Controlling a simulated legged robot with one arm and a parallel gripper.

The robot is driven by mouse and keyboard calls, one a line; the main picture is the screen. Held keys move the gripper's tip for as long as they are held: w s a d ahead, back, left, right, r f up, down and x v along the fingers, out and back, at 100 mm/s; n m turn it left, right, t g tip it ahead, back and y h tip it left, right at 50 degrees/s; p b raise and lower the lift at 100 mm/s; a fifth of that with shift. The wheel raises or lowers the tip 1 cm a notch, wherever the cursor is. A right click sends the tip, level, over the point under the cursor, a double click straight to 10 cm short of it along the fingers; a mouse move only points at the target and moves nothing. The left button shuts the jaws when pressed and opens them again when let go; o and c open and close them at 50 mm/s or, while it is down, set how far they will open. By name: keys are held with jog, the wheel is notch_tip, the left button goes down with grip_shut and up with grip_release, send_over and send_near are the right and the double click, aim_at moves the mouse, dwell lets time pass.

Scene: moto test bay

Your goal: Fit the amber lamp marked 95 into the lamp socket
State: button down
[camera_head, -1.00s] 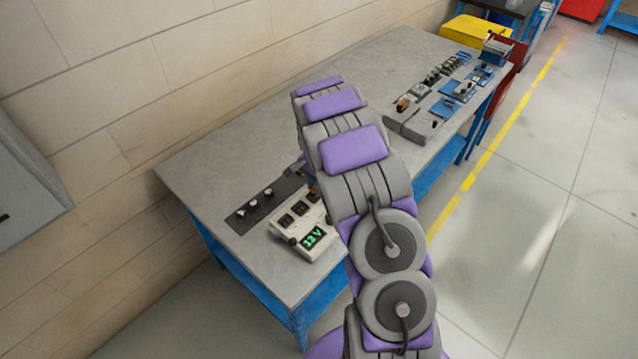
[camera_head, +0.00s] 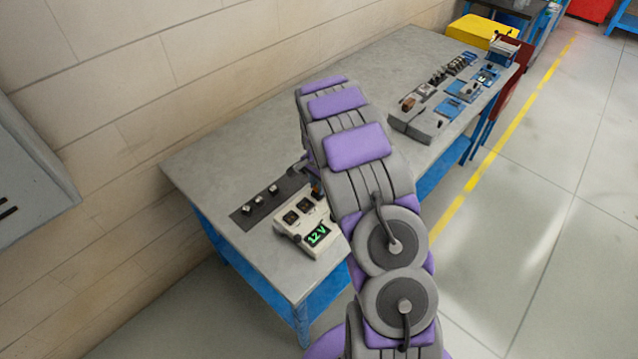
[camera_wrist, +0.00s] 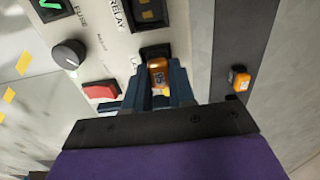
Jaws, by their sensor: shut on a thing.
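My gripper (camera_wrist: 160,84) is shut on an amber lamp (camera_wrist: 158,74), which shows between the fingertips in the wrist view. The lamp has a dark mark that is too small to read surely. Its far end is at the dark lamp socket (camera_wrist: 153,51) on the pale tester panel (camera_wrist: 117,62). I cannot tell whether it is in the socket or just in front of it. Another amber lamp (camera_wrist: 240,80) sits apart on the dark strip (camera_wrist: 232,42) to the right. In the head view my arm hides most of the gripper, beside the tester (camera_head: 288,226).
The tester has a black knob (camera_wrist: 68,53), a red switch (camera_wrist: 100,91), a relay socket (camera_wrist: 150,11) and a green "12 V" display (camera_head: 318,234). Small pieces stand on the dark strip (camera_head: 240,217).

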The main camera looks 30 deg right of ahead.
jog(key=shift+s+d+f, duration=0.2)
jog(key=shift+s+f, duration=0.3)
jog(key=shift+f, duration=0.15)
dwell(0.5)
jog(key=shift+w+d+f, duration=0.1)
jog(key=shift+d+f, duration=0.05)
jog(key=c, duration=0.8)
grip_release()
jog(key=shift+d+r, duration=0.1)
jog(key=shift+r, duration=0.1)
jog(key=shift+c, duration=0.2)
jog(key=shift+w, duration=0.45)
jog(key=shift+s+r, duration=0.1)
jog(key=shift+r, duration=0.15)
jog(key=shift+r+p, duration=1.25)
jog(key=shift+r, duration=2.15)
